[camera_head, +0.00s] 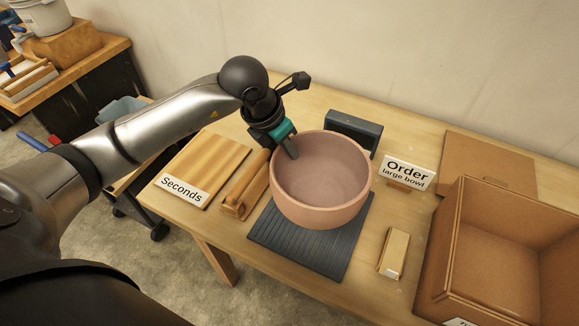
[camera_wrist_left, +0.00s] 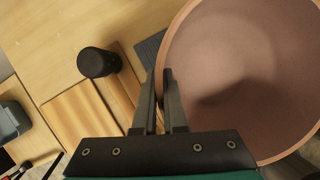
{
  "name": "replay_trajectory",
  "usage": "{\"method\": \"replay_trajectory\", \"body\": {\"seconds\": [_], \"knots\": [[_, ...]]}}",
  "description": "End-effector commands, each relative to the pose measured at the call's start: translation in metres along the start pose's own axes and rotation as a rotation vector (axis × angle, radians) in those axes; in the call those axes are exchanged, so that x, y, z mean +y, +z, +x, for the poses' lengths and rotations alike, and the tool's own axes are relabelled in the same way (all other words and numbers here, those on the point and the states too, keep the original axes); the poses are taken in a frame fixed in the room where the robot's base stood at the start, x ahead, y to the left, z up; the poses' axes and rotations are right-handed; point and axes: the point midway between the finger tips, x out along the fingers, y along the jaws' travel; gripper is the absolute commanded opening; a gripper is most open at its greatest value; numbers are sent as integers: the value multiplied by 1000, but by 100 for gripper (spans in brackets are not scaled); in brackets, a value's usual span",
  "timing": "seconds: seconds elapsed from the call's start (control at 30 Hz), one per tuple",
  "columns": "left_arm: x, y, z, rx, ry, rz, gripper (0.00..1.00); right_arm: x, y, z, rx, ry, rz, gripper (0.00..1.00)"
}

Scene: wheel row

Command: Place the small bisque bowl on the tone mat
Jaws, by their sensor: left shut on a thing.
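A pinkish clay bowl (camera_head: 322,185), wide and upright, is the only bowl I see; it also fills the right of the left wrist view (camera_wrist_left: 245,70). My left gripper (camera_head: 291,152) is shut on its left rim, one finger inside and one outside; the fingers also show in the left wrist view (camera_wrist_left: 160,78). A dark grey ribbed mat (camera_head: 305,248) lies under and in front of the bowl in the head view. The bowl hides the mat's far part, and I cannot tell whether its base touches the mat. My right gripper is out of view.
A wooden tool (camera_head: 243,188) and a "Seconds" board (camera_head: 212,160) lie left of the mat. A dark box (camera_head: 354,132) and an "Order large bowl" sign (camera_head: 408,173) stand behind and right. A small block (camera_head: 394,252) and an open cardboard box (camera_head: 455,250) are at right.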

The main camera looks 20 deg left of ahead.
Motion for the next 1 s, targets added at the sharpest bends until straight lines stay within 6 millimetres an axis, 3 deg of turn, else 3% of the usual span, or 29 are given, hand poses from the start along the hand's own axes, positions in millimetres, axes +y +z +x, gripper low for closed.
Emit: {"method": "replay_trajectory", "body": {"seconds": [0.27,0.57,0.97,1.0], "knots": [[0,-4,16,-8,-2,-1,0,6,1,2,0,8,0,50],[0,-19,50,-7,-3,-1,0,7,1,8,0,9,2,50],[1,-20,54,-9,-2,-1,0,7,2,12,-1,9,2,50],[1,-23,56,-1,0,1,11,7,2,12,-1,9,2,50]]}}
